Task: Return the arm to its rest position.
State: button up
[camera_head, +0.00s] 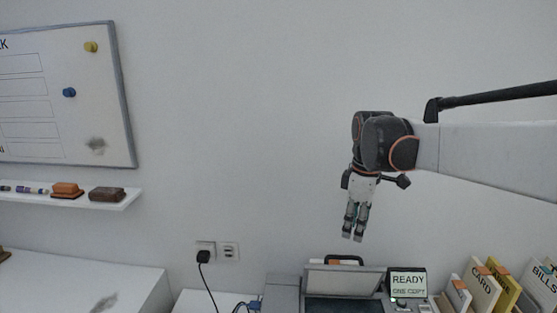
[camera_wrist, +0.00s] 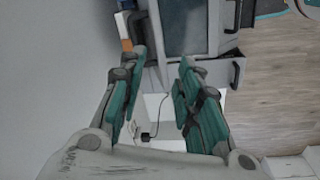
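My arm reaches in from the right edge in the camera_head view, held in the air in front of the wall. My gripper (camera_head: 353,238) hangs pointing down above the copier (camera_head: 345,279), well clear of it. In the camera_wrist view my gripper (camera_wrist: 162,62) has its two green-padded fingers apart, with nothing between them. The copier (camera_wrist: 185,25) shows beyond the fingertips in that view.
A display (camera_head: 408,283) reads "READY ONE COPY". Folders (camera_head: 482,287) stand to its right. A black plug (camera_head: 203,257) with a cable sits in the wall socket. A whiteboard (camera_head: 122,95) and small shelf (camera_head: 125,200) are at left. The wall area left of my gripper is clear.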

jog(key=s+f+m+t, duration=0.2)
jog(key=s+m, duration=0.2)
jog(key=s, duration=0.3)
jog(key=s+f+m+t+b, duration=0.1)
jog(key=s+f+m+t, duration=0.1)
jog(key=s, duration=0.6)
jog(key=s+f+m+t+b, duration=0.1)
jog(key=s+f+m+t, duration=0.1)
jog(key=s+f+m, duration=0.2)
jog(key=s+m, duration=0.2)
jog(key=s, duration=0.2)
